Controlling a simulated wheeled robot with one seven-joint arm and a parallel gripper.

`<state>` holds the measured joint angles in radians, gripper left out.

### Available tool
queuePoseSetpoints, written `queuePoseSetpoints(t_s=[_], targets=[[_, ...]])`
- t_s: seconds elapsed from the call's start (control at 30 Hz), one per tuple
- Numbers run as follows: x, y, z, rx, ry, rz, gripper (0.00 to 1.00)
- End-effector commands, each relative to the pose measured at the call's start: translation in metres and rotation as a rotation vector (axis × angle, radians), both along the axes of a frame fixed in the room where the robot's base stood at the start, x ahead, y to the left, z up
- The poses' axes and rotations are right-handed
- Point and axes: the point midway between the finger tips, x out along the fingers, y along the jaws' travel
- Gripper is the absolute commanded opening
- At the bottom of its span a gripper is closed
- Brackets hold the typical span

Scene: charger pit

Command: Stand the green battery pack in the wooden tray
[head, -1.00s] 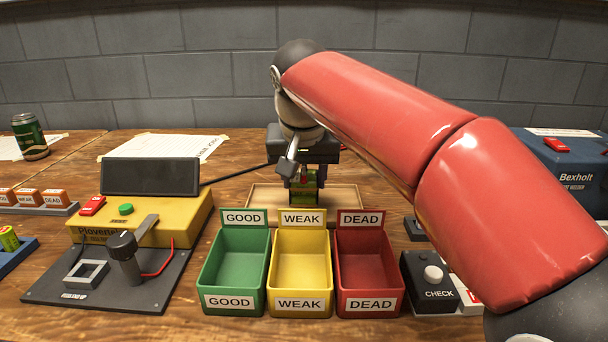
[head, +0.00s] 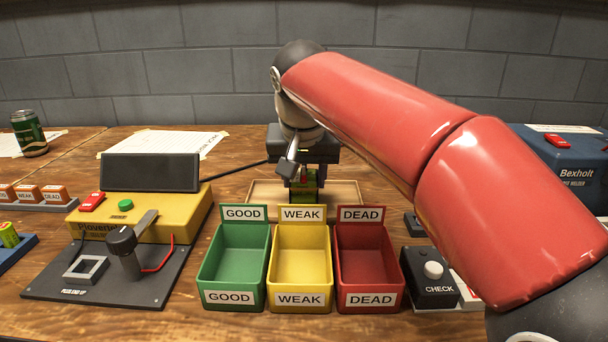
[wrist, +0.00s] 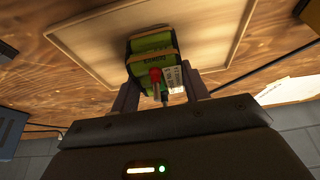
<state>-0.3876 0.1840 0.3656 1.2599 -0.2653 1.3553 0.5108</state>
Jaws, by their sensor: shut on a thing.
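The green battery pack (wrist: 152,48) has dark ends, tan bands, a red and a dark terminal and a small white label. My gripper (wrist: 160,92) is shut on it, one finger on each side. In the head view, my gripper (head: 305,180) and the pack (head: 305,186) are behind the sorting bins, at the wooden tray. The pack looks upright there. The shallow wooden tray (head: 343,197) also fills the upper middle of the wrist view (wrist: 85,45), beyond the pack. I cannot tell whether the pack's base touches the tray floor.
Green (head: 234,285), yellow (head: 301,285) and red (head: 368,285) bins stand in front of the tray. A yellow tester (head: 150,225) is on the left, a CHECK box (head: 430,280) and blue welder (head: 560,170) on the right. My red arm covers part of the right side.

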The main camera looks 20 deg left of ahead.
Motion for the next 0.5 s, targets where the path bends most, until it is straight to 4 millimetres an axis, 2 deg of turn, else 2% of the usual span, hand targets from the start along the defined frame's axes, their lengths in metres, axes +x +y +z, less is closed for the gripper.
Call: queuePoseSetpoints(t_s=[0.5], targets=[[0.0000,0.0001,-0.0043,0.000,-0.002,0.000,0.05]])
